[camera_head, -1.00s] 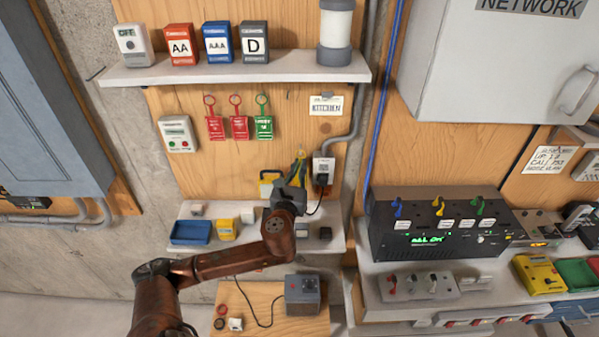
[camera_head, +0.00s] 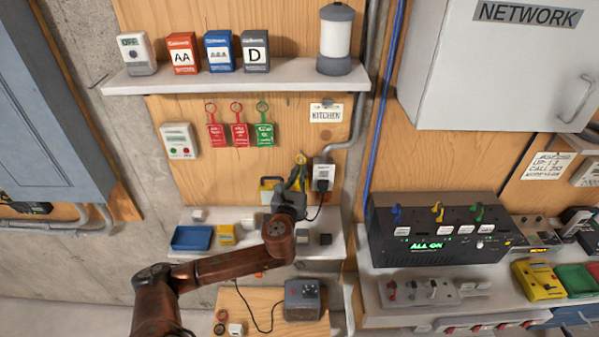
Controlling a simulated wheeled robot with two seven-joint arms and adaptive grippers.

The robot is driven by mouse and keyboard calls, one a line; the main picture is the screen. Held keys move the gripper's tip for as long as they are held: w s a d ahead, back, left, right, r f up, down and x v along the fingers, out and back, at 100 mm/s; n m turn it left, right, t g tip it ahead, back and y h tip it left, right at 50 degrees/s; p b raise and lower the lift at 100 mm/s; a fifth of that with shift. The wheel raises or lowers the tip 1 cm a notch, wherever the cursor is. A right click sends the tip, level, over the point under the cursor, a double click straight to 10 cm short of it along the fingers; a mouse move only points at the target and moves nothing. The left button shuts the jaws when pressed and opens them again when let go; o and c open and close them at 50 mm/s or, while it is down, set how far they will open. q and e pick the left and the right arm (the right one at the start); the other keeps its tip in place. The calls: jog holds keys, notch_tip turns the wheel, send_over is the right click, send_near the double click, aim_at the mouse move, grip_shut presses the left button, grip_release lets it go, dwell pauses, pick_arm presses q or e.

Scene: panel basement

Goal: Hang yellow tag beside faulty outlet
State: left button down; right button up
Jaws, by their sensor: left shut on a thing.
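My left gripper (camera_head: 292,189) is in front of the wooden wall panel, just left of the white outlet (camera_head: 323,176). A black plug and cord are in the outlet. The gripper is shut on a small yellow thing (camera_head: 301,159), taken to be the yellow tag; the fingers hide most of it. I cannot tell whether it touches the wall. Another yellow piece with a dark middle (camera_head: 267,184) shows left of the gripper. Two red tags (camera_head: 240,135) and a green tag (camera_head: 264,134) hang above left. My right gripper is not in view.
A shelf (camera_head: 230,79) with boxes and a lantern is above. A lower shelf (camera_head: 187,216) holds a blue tray (camera_head: 192,238) and small blocks close to my arm. A KITCHEN label (camera_head: 326,114) and a conduit are above the outlet. A black switch unit (camera_head: 435,235) stands right.

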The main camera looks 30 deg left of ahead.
pick_arm(q)
jog(key=c, duration=2)
grip_release()
jog(key=shift+c, duration=0.2)
jog(key=v, duration=1.2)
jog(key=shift+f, duration=0.1)
